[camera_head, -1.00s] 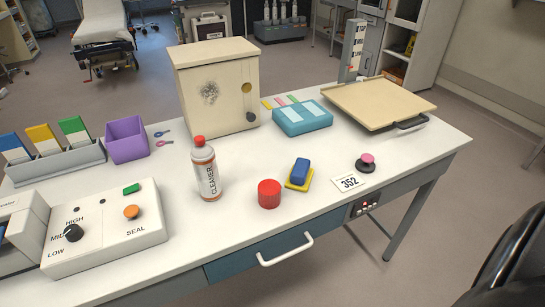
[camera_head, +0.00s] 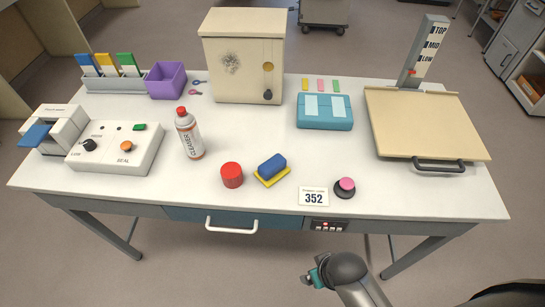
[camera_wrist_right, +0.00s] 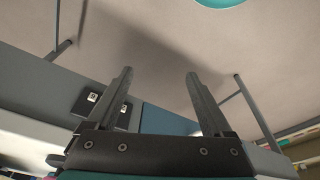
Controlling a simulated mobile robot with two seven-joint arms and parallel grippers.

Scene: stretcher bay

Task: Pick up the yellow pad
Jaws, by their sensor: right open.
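The yellow pad (camera_head: 264,180) lies flat on the white table, near its front edge. A blue block (camera_head: 272,166) rests on top of it and covers most of it. My right gripper (camera_head: 314,274) is below and in front of the table's front edge, well apart from the pad. In the right wrist view its two fingers (camera_wrist_right: 158,85) are spread with nothing between them. The pad does not show in that view. My left gripper is not in view.
A red lid (camera_head: 232,175) stands left of the pad, with a cleaner bottle (camera_head: 190,135) beyond. A 352 card (camera_head: 314,197) and a pink-topped knob (camera_head: 345,187) lie to the right. A blue drawer (camera_head: 190,215) with a white handle (camera_head: 232,227) is below the table's front edge.

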